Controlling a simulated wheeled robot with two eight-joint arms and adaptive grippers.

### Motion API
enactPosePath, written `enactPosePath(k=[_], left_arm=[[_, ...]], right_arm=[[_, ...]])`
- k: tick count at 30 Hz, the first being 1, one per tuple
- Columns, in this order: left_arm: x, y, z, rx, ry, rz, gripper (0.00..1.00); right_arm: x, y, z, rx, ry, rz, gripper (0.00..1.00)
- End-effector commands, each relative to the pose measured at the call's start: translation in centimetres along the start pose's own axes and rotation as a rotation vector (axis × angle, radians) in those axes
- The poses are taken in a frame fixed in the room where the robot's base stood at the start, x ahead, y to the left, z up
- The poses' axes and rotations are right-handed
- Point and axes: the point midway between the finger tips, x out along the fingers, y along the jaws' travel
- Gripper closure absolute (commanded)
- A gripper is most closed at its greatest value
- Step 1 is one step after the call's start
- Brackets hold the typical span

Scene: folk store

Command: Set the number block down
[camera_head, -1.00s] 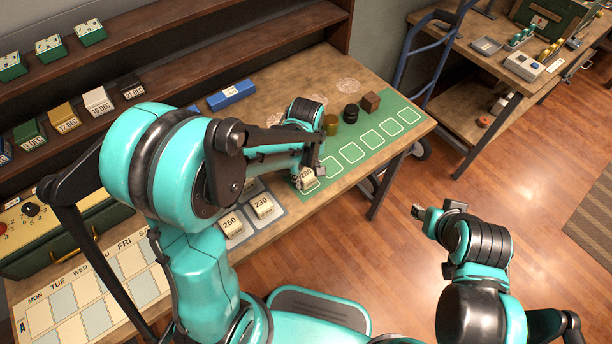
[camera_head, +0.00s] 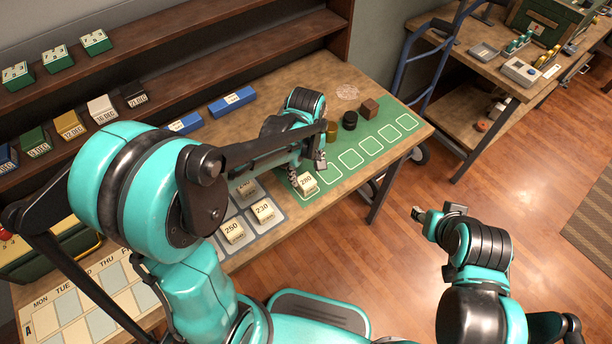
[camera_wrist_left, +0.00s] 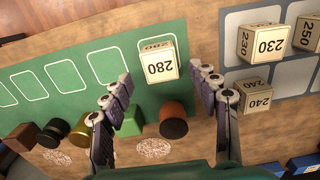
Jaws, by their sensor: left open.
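The cream number block marked 280 (camera_head: 307,183) rests on the green mat (camera_head: 335,190), at the row's end nearest the grey mat. In the left wrist view the block (camera_wrist_left: 160,62) stands on the green mat with its number showing. My left gripper (camera_head: 308,171) is open, its fingers spread to both sides behind the block, apart from it. Blocks 230 (camera_head: 263,210), 250 (camera_head: 232,232) and 240 (camera_wrist_left: 255,98) are on the grey mat (camera_wrist_left: 240,20). My right gripper (camera_head: 420,213) is over the floor, away from the table; its jaws are too small to read.
A wooden cube (camera_head: 370,108), black cylinder (camera_head: 350,120) and gold cylinder (camera_head: 332,131) stand along the green mat's back side. A green block (camera_wrist_left: 128,122) and brown cylinder (camera_wrist_left: 173,120) are close to my left fingers. Several outlined cells on the green mat are empty.

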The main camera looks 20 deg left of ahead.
Motion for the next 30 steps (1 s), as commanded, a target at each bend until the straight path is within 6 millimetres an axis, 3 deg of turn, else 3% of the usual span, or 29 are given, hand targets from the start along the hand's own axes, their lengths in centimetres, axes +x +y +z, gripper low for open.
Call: enactPosePath(k=[1,6,14,17,24,30], left_arm=[[-1.6,-0.1,0.0,0.000,0.000,0.000,0.40],[-4.7,0.0,0.0,0.000,0.000,0.000,0.40],[-6.9,-0.5,0.1,0.029,0.010,0.016,0.40],[-8.1,-1.7,0.3,0.112,0.046,0.064,0.40],[-11.2,-6.7,1.5,0.478,0.257,0.223,0.40],[-11.8,-9.8,2.3,0.742,0.461,0.279,0.40]], right_arm=[[-0.6,0.0,-0.5,0.000,0.000,0.000,0.60],[-1.4,0.0,-1.0,0.000,0.000,0.000,0.60],[-1.7,0.0,-1.2,0.000,0.000,0.000,0.60],[-1.7,0.0,-1.2,0.000,0.000,0.000,0.60],[-1.7,0.0,-1.2,0.000,0.000,0.000,0.60],[-1.7,0.0,-1.2,0.000,0.000,0.000,0.60]])
